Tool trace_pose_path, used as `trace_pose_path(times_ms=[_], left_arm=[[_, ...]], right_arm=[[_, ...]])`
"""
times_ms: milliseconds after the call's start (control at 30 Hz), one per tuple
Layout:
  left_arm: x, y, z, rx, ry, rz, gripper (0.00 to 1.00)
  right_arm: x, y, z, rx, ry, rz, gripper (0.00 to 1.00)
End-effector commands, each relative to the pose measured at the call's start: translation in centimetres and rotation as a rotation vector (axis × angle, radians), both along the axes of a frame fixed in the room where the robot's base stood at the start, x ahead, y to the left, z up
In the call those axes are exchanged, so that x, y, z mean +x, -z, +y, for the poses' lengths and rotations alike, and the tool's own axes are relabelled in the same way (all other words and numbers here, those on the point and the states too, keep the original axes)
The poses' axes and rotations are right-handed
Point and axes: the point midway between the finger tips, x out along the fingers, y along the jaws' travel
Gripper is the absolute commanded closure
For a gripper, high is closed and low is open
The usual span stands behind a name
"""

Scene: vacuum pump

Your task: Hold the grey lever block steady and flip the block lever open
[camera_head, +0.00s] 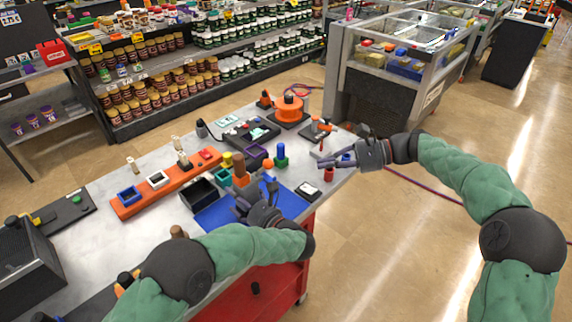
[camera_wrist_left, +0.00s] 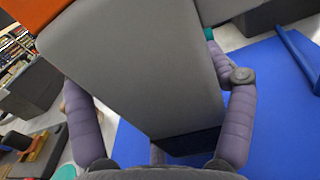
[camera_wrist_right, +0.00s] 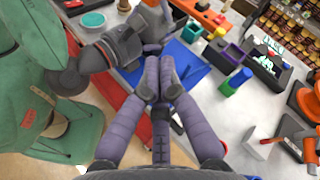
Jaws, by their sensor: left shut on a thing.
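The grey lever block (camera_wrist_left: 130,60) fills the middle of the left wrist view, large and close. My left gripper (camera_head: 255,203) has its purple fingers on both sides of the block, above the blue mat (camera_head: 297,205). A dark blue part (camera_wrist_left: 192,142) shows at the near end of the block, and an orange part (camera_wrist_left: 28,12) at its upper left corner. I cannot tell which part is the lever. My right gripper (camera_head: 345,161) is empty at the right end of the table, apart from the block; its fingers meet in the right wrist view (camera_wrist_right: 160,88).
The floor right of the table is open.

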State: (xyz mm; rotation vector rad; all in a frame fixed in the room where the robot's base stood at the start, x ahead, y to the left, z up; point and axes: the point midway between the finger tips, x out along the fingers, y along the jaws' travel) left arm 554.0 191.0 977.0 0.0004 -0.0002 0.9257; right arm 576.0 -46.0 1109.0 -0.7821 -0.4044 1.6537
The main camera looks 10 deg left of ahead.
Motion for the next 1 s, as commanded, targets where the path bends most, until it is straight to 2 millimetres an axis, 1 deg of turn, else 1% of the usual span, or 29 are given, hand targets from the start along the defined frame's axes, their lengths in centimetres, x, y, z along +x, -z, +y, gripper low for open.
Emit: trace_pose_path(times_ms=[33,200,333,633,733,833,1000], left_arm=[[0.0,0.0,0.0,0.0,0.001,0.0,0.61],[0.0,0.0,0.0,0.0,0.001,0.0,0.61],[0.0,0.0,0.0,0.0,0.001,0.0,0.61],[0.0,0.0,0.0,0.0,0.001,0.0,0.61],[0.0,0.0,0.0,0.0,0.001,0.0,0.61],[0.0,0.0,0.0,0.0,0.001,0.0,0.61],[0.0,0.0,0.0,0.0,0.001,0.0,0.61]], right_arm=[[0.3,0.5,-0.9,0.039,0.03,0.018,1.0],[0.9,1.3,-2.5,0.125,0.096,0.046,1.0],[1.1,1.4,-2.9,0.143,0.11,0.049,1.0],[1.1,1.4,-2.7,0.143,0.109,0.049,1.0],[1.1,1.4,-2.2,0.142,0.107,0.049,1.0],[1.1,1.6,-1.1,0.142,0.107,0.049,1.0],[1.1,2.0,1.8,0.142,0.104,0.051,1.0]])
